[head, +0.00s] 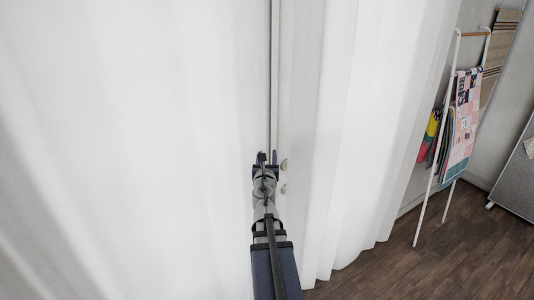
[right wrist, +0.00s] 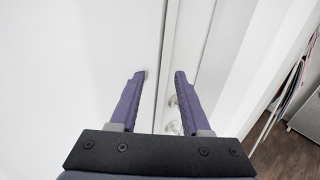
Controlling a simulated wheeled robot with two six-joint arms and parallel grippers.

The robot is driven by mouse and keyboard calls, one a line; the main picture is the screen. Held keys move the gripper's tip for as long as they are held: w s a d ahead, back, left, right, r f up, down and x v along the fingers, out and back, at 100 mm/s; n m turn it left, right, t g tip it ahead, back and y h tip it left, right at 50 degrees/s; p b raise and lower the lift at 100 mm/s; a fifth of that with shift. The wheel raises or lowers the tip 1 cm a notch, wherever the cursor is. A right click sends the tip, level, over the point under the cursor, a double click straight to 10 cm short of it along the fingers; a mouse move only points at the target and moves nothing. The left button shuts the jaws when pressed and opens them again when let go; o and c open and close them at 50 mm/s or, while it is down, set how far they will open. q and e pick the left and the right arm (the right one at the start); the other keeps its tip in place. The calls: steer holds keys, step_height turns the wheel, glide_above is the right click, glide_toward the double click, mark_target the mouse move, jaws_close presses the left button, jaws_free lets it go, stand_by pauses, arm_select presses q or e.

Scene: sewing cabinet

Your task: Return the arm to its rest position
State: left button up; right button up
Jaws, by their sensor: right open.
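My right gripper (head: 267,158) is raised in front of white cabinet doors, by the vertical gap between them. In the right wrist view its two purple fingers (right wrist: 160,76) stand apart, open, with nothing between them. Small round knobs (head: 284,163) sit just right of the gripper in the head view. In the right wrist view a knob (right wrist: 173,101) shows beside the right finger, partly hidden by it. I cannot tell whether the finger touches it. My left gripper is not in view.
A white pleated curtain (head: 350,130) hangs to the right of the gripper. A white ladder rack (head: 436,140) with patterned fabrics (head: 462,115) leans farther right. A grey panel (head: 518,170) stands at the right edge. The dark wooden floor (head: 440,255) is clear at the lower right.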

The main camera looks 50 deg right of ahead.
stand_by(0.4)
steer(key=w+a+f+m+g+y+b, duration=0.1)
steer(key=w+a+f+m+y, duration=0.15)
steer(key=a+f+m, duration=0.45)
steer(key=w+a+f+m+g+y+b, duration=0.1)
steer(key=w+a+f+m+g, duration=0.2)
steer(key=a, duration=0.9)
steer(key=w+a+f+m+y+b, duration=0.1)
steer(key=w+a+f+m+y, duration=0.15)
steer(key=a+f+m, duration=0.5)
arm_select(q)
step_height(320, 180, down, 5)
steer(key=shift+b, duration=1)
arm_select(e)
steer(key=s+a+f+m+g+y, duration=0.1)
steer(key=s+a+f+g+y, duration=0.1)
steer(key=a, duration=0.9)
steer(key=s+a+f+m+g+y, duration=0.1)
steer(key=s+a+f+g+y, duration=0.1)
steer(key=s+a, duration=0.5)
steer(key=s+a+f+m+g+y, duration=0.2)
steer(key=s+a+f+y, duration=0.1)
steer(key=a, duration=1.3)
step_height(320, 180, down, 2)
steer(key=shift+s+f+g, duration=0.2)
steer(key=shift+s+g, duration=0.2)
steer(key=shift+s, duration=0.45)
